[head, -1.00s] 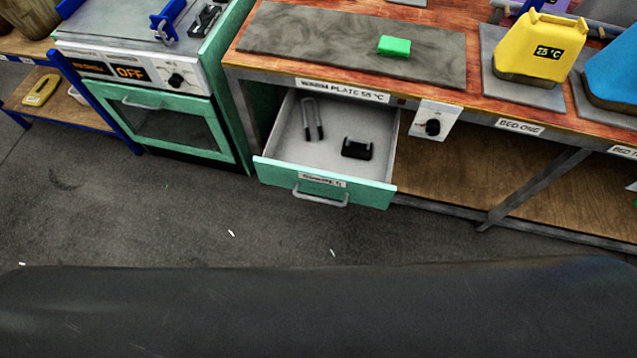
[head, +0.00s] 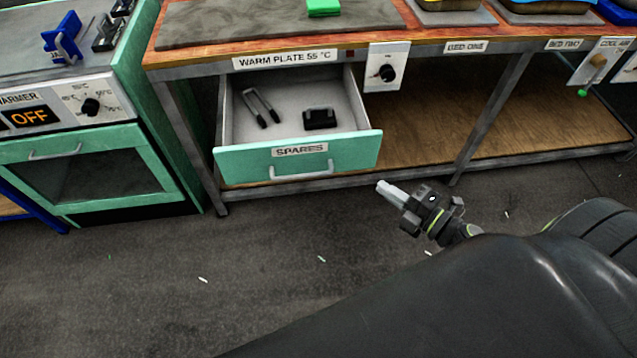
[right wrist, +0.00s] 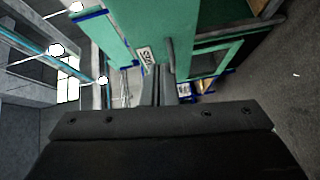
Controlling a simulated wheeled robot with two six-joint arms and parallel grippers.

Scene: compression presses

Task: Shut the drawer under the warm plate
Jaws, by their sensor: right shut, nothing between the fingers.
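The drawer (head: 352,153) under the warm plate (head: 240,24) is pulled open. It has a green front, a SPARES label and a grey bar handle (head: 301,171). Inside lie a U-shaped tong-like item (head: 261,107) and a small black part (head: 320,119). My right gripper (head: 385,188) is shut and empty, in front of and just to the right of the drawer front, apart from it. In the right wrist view the shut fingers (right wrist: 158,85) point toward the green front with its label. My left gripper is not in view.
A green warmer cabinet (head: 85,172) reading OFF stands left of the drawer. A control knob box (head: 387,68) hangs right of it. A bench leg (head: 490,118) and a wooden lower shelf (head: 545,125) are further right.

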